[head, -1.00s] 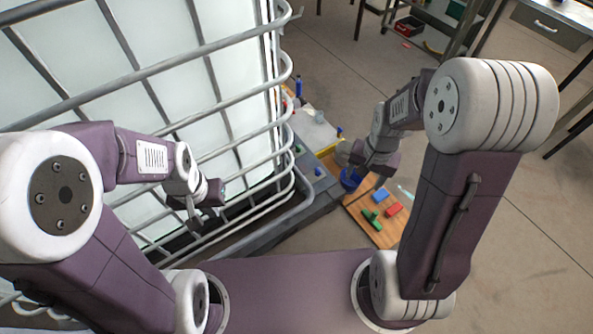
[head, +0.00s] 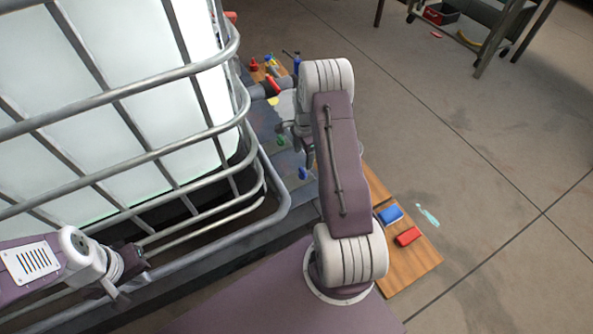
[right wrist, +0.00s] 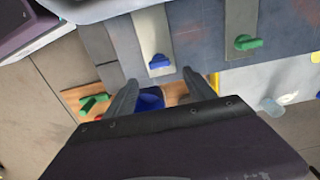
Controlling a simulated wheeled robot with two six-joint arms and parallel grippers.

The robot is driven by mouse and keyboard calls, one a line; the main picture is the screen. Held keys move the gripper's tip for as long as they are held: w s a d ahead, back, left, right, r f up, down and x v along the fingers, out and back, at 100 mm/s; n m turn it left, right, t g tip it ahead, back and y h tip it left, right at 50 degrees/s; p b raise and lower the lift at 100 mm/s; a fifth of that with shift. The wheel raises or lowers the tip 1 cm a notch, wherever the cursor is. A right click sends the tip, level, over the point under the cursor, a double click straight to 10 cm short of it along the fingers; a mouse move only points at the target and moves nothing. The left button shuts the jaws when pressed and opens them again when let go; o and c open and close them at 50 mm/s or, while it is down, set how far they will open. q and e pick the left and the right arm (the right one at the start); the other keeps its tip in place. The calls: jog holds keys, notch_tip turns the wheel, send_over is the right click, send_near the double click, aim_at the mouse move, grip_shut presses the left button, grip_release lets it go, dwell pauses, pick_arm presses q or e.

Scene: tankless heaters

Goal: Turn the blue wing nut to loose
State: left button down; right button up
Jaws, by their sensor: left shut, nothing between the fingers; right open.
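The blue wing nut (head: 303,173) sits on the grey board beside the caged tank in the head view. In the right wrist view the blue wing nut (right wrist: 158,62) stands on a pale strip, just beyond my fingertips and between their lines. My right gripper (right wrist: 159,80) is open and empty, not touching it. In the head view my right gripper (head: 300,131) is partly hidden by my arm. My left gripper (head: 125,291) is shut and empty near the cage at lower left. A green wing nut (right wrist: 247,43) is to the right of the blue one.
The metal cage (head: 225,130) around the white tank fills the left. A wooden board (head: 415,263) carries a blue block (head: 391,214) and a red block (head: 408,236). A blue container (right wrist: 150,98) shows between my right fingers.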

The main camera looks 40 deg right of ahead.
aim_at(303, 170)
notch_tip(303, 170, down, 9)
jog(key=b, duration=0.6)
jog(key=shift+f, duration=0.1)
